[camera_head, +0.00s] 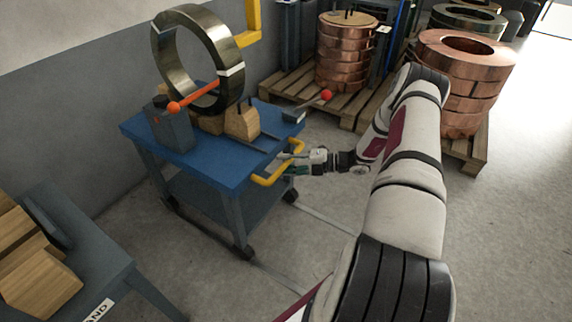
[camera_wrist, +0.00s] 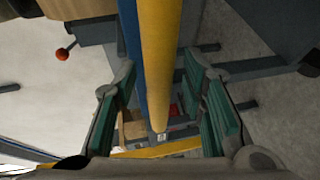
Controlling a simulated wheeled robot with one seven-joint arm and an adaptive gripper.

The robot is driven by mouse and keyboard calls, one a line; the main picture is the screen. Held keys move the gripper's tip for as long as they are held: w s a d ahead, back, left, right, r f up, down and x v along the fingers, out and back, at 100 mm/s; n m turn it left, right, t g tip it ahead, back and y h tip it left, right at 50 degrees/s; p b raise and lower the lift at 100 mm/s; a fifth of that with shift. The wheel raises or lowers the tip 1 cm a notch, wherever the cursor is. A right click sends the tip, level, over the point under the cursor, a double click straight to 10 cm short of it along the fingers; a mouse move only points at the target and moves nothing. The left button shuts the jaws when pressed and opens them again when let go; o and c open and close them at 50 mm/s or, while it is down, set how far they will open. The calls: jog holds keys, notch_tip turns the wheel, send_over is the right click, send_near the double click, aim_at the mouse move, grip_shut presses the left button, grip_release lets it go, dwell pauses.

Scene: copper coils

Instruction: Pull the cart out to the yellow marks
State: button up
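The blue cart (camera_head: 215,165) stands by the grey wall, with a yellow handle (camera_head: 264,181) on its near right side. A large metal ring (camera_head: 163,60) stands upright on its top among wooden blocks. My gripper (camera_head: 284,164) is at the handle. In the wrist view the yellow handle bar (camera_wrist: 158,60) runs between the two green-padded fingers of my gripper (camera_wrist: 165,108). The fingers are apart, with a gap on each side of the bar.
Copper coils (camera_head: 465,60) stand on wooden pallets (camera_head: 360,118) at the back right. A grey table (camera_head: 95,255) with wooden blocks is at the lower left. Grey floor (camera_head: 310,215) with thin pale lines is open in front of the cart. A yellow bracket (camera_head: 253,18) is at the wall.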

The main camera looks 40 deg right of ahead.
grip_shut()
dwell(0.3)
